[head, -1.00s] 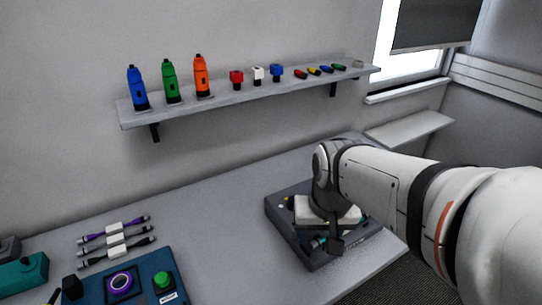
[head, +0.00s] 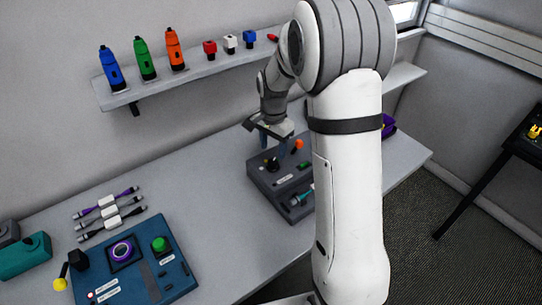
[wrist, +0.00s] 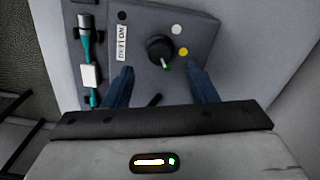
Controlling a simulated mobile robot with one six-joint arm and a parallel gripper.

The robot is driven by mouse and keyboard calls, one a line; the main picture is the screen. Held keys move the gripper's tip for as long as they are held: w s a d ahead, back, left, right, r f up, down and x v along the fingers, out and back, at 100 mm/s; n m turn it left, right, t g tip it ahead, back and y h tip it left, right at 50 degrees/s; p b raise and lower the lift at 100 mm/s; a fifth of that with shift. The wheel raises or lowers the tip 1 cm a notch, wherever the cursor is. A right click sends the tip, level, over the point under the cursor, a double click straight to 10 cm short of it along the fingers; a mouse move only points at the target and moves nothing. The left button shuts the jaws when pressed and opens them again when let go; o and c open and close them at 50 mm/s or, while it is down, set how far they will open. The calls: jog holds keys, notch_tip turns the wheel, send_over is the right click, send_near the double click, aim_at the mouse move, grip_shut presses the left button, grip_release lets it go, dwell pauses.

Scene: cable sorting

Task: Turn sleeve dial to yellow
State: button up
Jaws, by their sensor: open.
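The sleeve dial is a round black knob (wrist: 160,48) on a dark grey panel (wrist: 140,25). A light pointer mark on it faces a green dot (wrist: 168,67) at its lower right. A yellow dot (wrist: 183,51) lies right of the knob, and a white dot (wrist: 177,29) upper right. My gripper (wrist: 162,78) is open and empty in the wrist view, its two blue fingers apart on either side below the knob. In the head view my gripper (head: 273,147) hangs over the grey sorting box (head: 262,183). Contact with the knob is not visible.
The box has an orange knob (head: 297,145) and a slot with a teal cable (wrist: 86,50) bearing a white tag. A blue panel (head: 135,275) and several tagged cables (head: 108,212) lie left. A wall shelf (head: 130,92) with coloured tools stands behind.

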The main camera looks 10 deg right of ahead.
aim_at(273, 162)
jog(key=shift+f+p, duration=0.4)
jog(key=shift+f, duration=2.4)
jog(key=shift+c, duration=0.5)
